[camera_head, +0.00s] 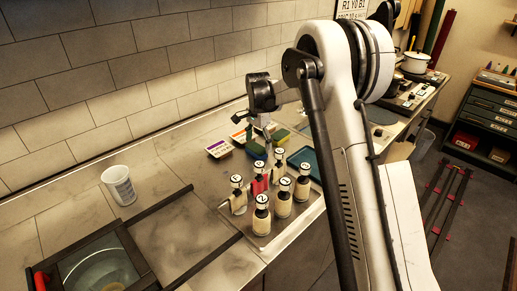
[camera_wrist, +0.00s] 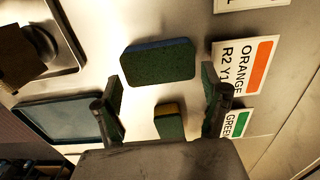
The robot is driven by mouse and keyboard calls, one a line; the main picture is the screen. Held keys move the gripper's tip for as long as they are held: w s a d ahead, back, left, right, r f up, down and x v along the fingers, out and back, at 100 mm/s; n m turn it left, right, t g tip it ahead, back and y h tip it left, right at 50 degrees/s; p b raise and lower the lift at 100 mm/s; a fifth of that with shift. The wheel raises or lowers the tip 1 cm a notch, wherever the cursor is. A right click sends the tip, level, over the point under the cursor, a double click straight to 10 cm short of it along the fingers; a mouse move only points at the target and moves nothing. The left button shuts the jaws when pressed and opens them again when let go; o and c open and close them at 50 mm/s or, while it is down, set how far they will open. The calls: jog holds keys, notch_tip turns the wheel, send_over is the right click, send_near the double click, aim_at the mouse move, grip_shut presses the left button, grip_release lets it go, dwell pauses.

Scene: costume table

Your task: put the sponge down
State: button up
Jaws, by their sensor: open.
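Two sponges lie on the steel worktop. One has a dark green top and a blue edge (camera_wrist: 158,62); in the head view this blue-edged sponge (camera_head: 254,149) is the nearer one. The other is green with a yellow side (camera_wrist: 168,122); in the head view this yellow-sided sponge (camera_head: 281,134) is farther back. My gripper (camera_wrist: 162,92) is open, with no sponge held between its fingers. In the wrist view the blue-edged sponge appears ahead of the fingertips and the yellow-sided one between the fingers. In the head view my gripper (camera_head: 267,133) is above the sponges.
A blue tray (camera_wrist: 58,120) lies beside the sponges. An orange-marked card (camera_wrist: 245,65) and a green-marked card (camera_wrist: 238,122) lie on the other side. A metal tray (camera_head: 263,238) with several capped bottles stands nearer. A white cup (camera_head: 119,186) stands at the left.

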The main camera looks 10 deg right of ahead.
aim_at(258, 146)
notch_tip(258, 146, up, 9)
jog(key=s+r+n+t, duration=0.2)
jog(key=s+r+n, duration=0.1)
jog(key=s+r, duration=0.65)
jog(key=s+r+n+t, duration=0.2)
jog(key=s+r+n, duration=0.15)
jog(key=s, duration=0.85)
jog(key=s+f+n+t, duration=0.1)
jog(key=s+f+n, duration=0.1)
jog(key=s, duration=0.9)
jog(key=s+f+n+t, duration=0.2)
jog(key=s+f+n, duration=0.1)
jog(key=s, duration=0.8)
jog(key=shift+a+f, duration=0.45)
jog(key=shift+n, duration=0.25)
jog(key=shift+f, duration=0.2)
